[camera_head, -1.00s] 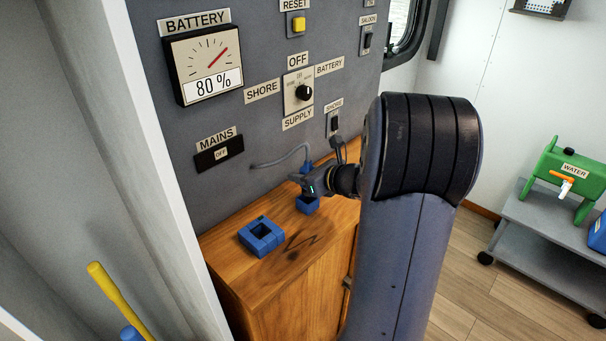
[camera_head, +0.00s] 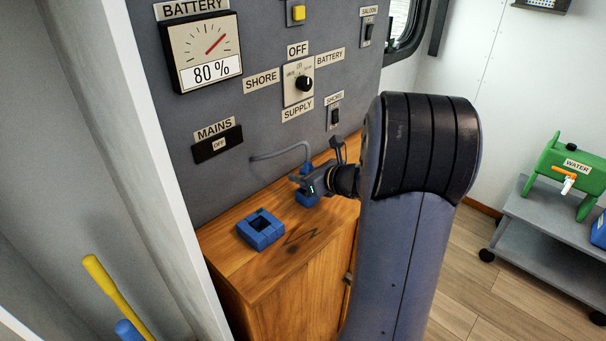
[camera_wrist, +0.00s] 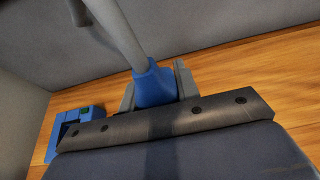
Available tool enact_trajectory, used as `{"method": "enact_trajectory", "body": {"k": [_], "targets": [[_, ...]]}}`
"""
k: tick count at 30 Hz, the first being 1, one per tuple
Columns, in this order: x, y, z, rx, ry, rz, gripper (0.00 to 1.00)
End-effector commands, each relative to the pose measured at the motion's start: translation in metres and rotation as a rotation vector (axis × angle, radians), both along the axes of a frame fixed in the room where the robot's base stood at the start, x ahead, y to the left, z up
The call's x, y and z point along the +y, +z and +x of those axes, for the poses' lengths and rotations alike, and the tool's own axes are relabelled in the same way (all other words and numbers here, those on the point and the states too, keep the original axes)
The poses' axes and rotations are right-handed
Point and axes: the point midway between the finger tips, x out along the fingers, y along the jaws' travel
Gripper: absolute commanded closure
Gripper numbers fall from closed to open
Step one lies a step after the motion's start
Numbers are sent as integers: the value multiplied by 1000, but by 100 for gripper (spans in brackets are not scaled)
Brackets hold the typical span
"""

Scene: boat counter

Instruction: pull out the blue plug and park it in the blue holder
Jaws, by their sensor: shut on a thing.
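The blue plug (camera_wrist: 153,84), with a grey cable leading up from it, is between the two fingers of my gripper (camera_wrist: 156,93), which is shut on it. In the head view, my gripper (camera_head: 309,186) is low over the counter, and the plug's blue top (camera_head: 306,166) shows just above it. A small blue block (camera_head: 307,201) on the counter is directly below my gripper and partly hidden. I cannot tell whether the plug touches it. A wider blue block with an empty square opening (camera_head: 261,244) stands to the left; it also shows in the wrist view (camera_wrist: 62,121).
The wooden counter (camera_head: 232,258) is bare around the blue blocks. The grey panel (camera_head: 262,125) with a dial, switches and labels rises behind it. The grey cable (camera_head: 275,156) runs from the panel to the plug. A white post (camera_head: 160,170) stands at left.

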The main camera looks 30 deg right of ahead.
Motion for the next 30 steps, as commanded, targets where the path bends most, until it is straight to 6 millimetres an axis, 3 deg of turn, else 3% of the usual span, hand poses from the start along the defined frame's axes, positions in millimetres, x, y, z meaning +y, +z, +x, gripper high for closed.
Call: {"method": "enact_trajectory", "body": {"k": [15, 16, 25, 30], "targets": [[0, -14, 0, 0, 0, 0, 93], [0, -14, 0, 0, 0, 0, 69], [0, -13, 0, 0, 0, 0, 44], [0, -13, 0, 0, 0, 0, 44]]}}
